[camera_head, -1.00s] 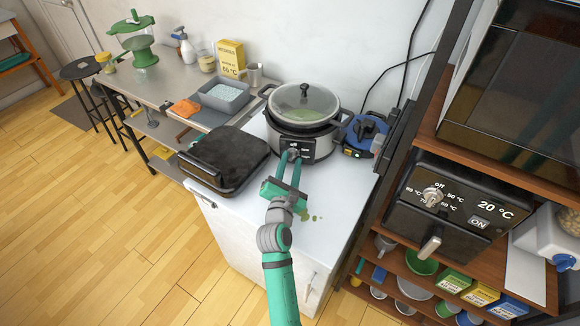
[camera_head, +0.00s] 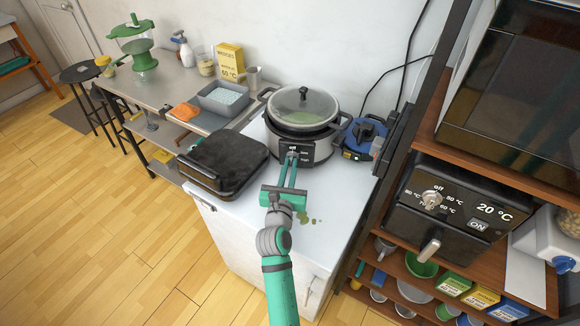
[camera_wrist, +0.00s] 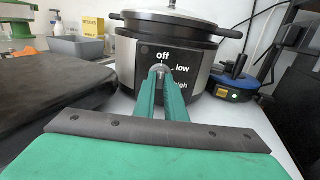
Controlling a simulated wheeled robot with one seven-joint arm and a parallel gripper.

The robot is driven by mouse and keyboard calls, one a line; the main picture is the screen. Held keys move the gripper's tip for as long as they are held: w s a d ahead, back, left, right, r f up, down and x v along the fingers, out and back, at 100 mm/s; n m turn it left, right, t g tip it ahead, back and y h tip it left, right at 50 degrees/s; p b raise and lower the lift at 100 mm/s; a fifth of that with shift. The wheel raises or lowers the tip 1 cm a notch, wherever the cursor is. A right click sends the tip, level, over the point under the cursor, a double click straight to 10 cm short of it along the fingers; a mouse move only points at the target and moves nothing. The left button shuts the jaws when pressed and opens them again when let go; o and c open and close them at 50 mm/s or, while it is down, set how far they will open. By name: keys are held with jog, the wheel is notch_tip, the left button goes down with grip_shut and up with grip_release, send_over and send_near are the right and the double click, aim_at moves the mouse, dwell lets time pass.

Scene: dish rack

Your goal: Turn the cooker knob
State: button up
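The cooker (camera_head: 302,116) is a round black and silver pot with a glass lid on the white counter. Its grey knob (camera_wrist: 160,69) is on the black front panel, with "off" above it and "low" and "high" to its right. The knob appears to point up towards "off". My green gripper (camera_head: 291,160) reaches it from the front. In the wrist view its two fingertips (camera_wrist: 160,76) are on either side of the knob and look shut on it. The fingers hide the knob's lower part.
A black closed appliance (camera_head: 226,161) sits left of my gripper on the counter. A blue device (camera_head: 364,138) stands right of the cooker. A shelf with a black oven (camera_head: 450,208) stands at the right. Greenish spots mark the counter right of my gripper.

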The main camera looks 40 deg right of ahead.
jog(key=o, duration=0.4)
jog(key=shift+s+a, duration=0.15)
jog(key=shift+v, duration=0.8)
jog(key=shift+a, duration=0.1)
jog(key=shift+v, duration=2.95)
